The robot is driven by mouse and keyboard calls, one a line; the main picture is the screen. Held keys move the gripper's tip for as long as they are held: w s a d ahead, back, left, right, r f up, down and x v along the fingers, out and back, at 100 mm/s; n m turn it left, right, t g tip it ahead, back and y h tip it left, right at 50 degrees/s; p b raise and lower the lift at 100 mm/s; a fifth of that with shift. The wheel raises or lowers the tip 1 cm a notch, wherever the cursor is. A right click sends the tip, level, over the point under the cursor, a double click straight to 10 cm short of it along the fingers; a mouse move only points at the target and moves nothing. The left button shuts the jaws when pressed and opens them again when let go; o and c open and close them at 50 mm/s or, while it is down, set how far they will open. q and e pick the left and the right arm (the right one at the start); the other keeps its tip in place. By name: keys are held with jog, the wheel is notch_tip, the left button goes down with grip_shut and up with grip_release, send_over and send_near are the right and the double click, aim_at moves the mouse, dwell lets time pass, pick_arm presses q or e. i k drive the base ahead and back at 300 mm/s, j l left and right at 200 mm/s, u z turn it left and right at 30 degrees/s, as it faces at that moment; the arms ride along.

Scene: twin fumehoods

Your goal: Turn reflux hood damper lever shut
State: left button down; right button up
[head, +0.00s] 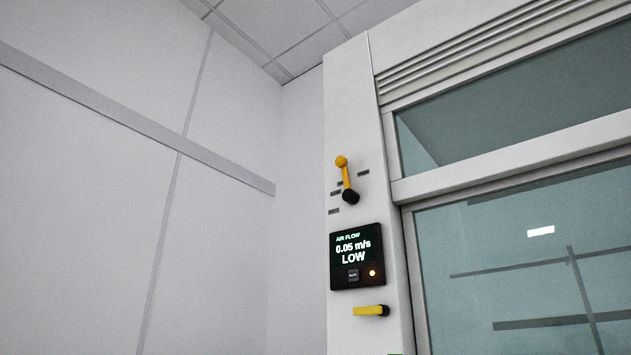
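A yellow lever (346,177) with a round yellow knob is mounted on the white side post of the fume hood, left of the glass. It pivots on a black hub at its lower end and points up, tilted slightly left. Several small dark label plates sit around it; their text is too small to read. Lower on the post, a second yellow handle (369,310) points left from a black hub. I cannot tell from labels which one is the damper lever. Neither gripper shows in the head view.
Between the two handles, a black display (357,256) reads "AIR FLOW 0.05 m/s LOW" with an orange light. The hood's glass sash (520,250) is at the right. A white wall (90,190) with a grey rail stands at the left. The space before the post looks clear.

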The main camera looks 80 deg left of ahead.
aim_at(350, 196)
jog(key=u, duration=0.45)
jog(key=l+u, duration=0.15)
jog(key=u, duration=0.75)
jog(key=k+u, duration=0.1)
jog(key=u, duration=0.35)
jog(key=l+u, duration=0.1)
jog(key=u, duration=0.4)
